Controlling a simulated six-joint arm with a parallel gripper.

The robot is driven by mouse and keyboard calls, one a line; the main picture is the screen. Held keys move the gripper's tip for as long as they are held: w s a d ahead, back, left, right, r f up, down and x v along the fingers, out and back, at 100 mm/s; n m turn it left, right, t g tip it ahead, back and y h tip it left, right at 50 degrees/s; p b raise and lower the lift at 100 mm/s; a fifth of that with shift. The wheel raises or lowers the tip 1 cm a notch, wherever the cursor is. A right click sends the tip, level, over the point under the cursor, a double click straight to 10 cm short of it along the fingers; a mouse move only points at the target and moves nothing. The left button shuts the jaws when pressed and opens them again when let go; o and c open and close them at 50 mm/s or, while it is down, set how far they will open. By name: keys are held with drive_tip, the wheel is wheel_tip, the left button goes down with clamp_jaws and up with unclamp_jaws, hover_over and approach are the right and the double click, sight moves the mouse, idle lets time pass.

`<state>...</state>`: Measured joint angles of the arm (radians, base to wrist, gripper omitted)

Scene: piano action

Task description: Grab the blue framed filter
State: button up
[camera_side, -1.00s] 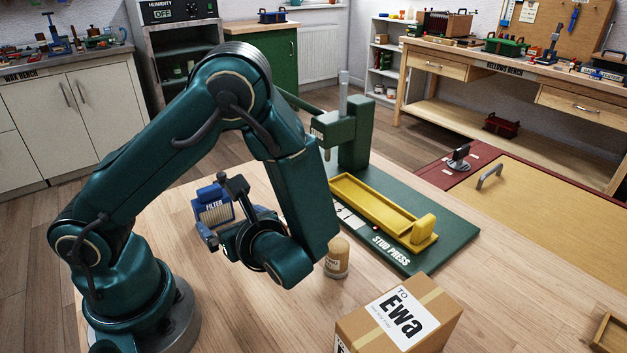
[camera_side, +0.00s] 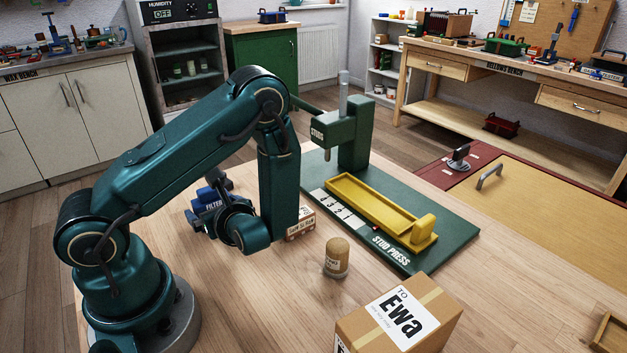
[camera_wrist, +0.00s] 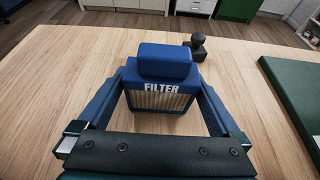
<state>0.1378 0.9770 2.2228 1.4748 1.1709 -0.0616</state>
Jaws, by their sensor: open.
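The blue framed filter (camera_wrist: 160,88) stands upright on the wooden bench, with a blue block-like grip on top and a pleated cream face below its FILTER label. In the side view the filter (camera_side: 210,200) is partly hidden behind my wrist. My gripper (camera_wrist: 162,105) is open, with one blue finger on each side of the filter. Whether the fingers touch its frame I cannot tell. In the side view my gripper (camera_side: 198,222) is low over the bench at the filter, its fingertips partly hidden.
A dark knobbed object (camera_wrist: 197,46) stands behind the filter. The green stud press board (camera_side: 455,240) with a yellow tray (camera_side: 375,208) is to the right. A small labelled box (camera_side: 301,226), a cork-coloured jar (camera_side: 337,257) and a parcel marked Ewa (camera_side: 425,300) stand nearby.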

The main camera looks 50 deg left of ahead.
drive_tip(key=c, duration=1.1)
drive_tip(key=shift+r, duration=0.1)
